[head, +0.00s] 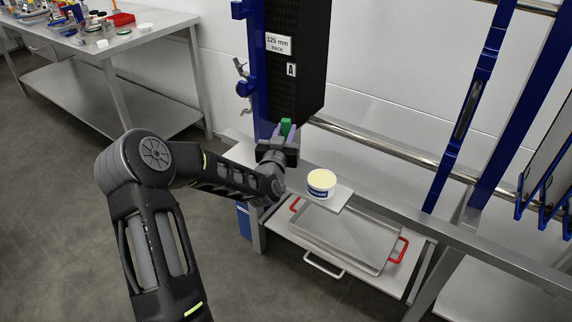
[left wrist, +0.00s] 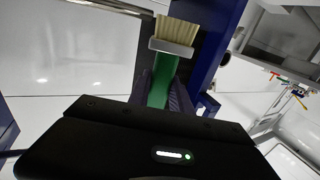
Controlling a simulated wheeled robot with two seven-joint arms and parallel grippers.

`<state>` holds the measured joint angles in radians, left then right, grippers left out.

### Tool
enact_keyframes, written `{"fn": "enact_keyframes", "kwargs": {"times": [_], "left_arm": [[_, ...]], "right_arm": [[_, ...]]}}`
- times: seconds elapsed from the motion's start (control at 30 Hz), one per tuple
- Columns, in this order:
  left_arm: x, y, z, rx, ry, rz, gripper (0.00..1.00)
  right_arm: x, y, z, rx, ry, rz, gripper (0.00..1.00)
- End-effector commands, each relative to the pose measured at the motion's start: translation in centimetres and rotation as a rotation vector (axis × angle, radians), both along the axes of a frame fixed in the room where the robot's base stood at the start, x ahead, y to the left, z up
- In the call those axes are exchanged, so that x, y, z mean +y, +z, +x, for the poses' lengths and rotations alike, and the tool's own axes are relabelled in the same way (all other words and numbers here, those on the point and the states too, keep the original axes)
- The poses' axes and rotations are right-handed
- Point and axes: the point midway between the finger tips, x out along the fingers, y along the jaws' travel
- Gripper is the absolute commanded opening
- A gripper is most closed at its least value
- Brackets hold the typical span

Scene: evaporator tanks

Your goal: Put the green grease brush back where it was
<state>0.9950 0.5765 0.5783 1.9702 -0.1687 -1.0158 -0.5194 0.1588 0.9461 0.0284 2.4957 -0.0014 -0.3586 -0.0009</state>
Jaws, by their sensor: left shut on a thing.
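The green grease brush (left wrist: 159,84) is between the fingers of my left gripper (left wrist: 165,95) in the left wrist view. Its pale bristles (left wrist: 177,32) and metal band point away from the gripper. In the head view the green of the brush (head: 286,126) shows at the tip of my left gripper (head: 280,142), which is shut on it, in front of the blue post below the black pack. A white tub of pale grease (head: 320,182) with a blue label stands just right of the gripper on a small light shelf. My right gripper is in neither view.
A metal tray with red handles (head: 345,243) lies on a lower shelf below the tub. The black pack marked A (head: 297,85) and blue post (head: 257,70) rise behind the gripper. A steel rail (head: 385,150) runs right. A cluttered table (head: 150,32) stands far left.

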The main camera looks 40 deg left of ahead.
Motion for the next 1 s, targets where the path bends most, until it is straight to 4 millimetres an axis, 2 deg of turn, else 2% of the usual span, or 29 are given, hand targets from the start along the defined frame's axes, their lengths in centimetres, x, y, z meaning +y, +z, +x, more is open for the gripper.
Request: {"fn": "enact_keyframes", "kwargs": {"times": [0.1, 0.23, 0.6, 0.87, 1.0], "left_arm": [[0.1, -2.4, 0.0, 0.003, 0.002, -0.005, 0.0], [0.0, -4.1, 0.0, 0.001, 0.001, -0.004, 0.0], [0.0, -4.6, 0.0, 0.0, 0.0, 0.0, 0.0], [0.0, -8.1, 0.0, 0.002, 0.001, -0.004, 0.0], [0.0, -8.7, 0.0, 0.0, 0.0, 0.0, 0.0]], "right_arm": [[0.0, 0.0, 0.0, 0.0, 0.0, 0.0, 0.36], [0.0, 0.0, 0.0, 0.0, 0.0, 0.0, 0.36], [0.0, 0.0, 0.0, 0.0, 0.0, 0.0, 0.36], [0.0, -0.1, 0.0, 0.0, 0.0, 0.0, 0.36], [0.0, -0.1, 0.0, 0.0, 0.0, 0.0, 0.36]]}}
